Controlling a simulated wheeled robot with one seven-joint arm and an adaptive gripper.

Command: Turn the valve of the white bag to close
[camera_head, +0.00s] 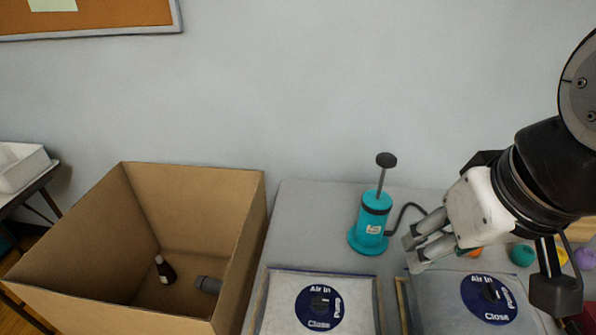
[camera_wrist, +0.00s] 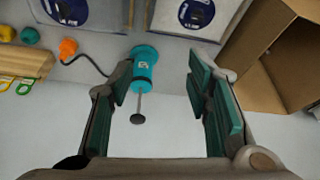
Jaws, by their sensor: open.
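The left bag (camera_head: 276,312) has a round blue valve dial (camera_head: 312,322) marked Air In, Pump and Close, with a black knob. The right bag (camera_head: 440,312) has a similar dial (camera_head: 472,299). Both dials show partly at the top of the wrist view, the left one (camera_wrist: 196,14) and the right one (camera_wrist: 70,10). My gripper (camera_head: 412,251) is open and empty, above the table behind the right bag. It touches neither bag.
A teal hand pump (camera_head: 373,222) with a black hose stands behind the bags, between my fingers in the wrist view (camera_wrist: 144,72). The wall is behind.

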